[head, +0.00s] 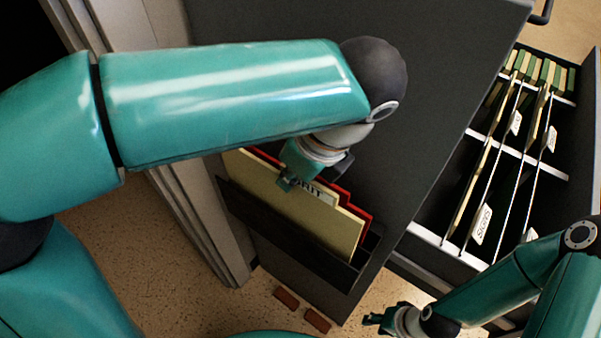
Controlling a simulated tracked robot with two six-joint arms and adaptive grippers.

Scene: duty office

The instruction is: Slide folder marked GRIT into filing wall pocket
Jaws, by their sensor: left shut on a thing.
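The cream folder marked GRIT (315,213) stands upright in the dark filing wall pocket (285,233). Its lower part is hidden behind the pocket's front wall, and its label is partly covered by my gripper. A red folder (358,207) stands right behind it in the same pocket. My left gripper (290,181) is shut on the top edge of the GRIT folder, beside the label. My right gripper (372,319) is low in the picture, right of the pocket and away from the folder; its fingers are too small to read.
The pocket is on the side of a dark grey cabinet (440,75). An open drawer (428,242) with hanging files, one marked SIGNS (481,224), is at the right. Two reddish-brown blocks (286,298) lie on the speckled floor (190,290). A pale frame stands left of the cabinet.

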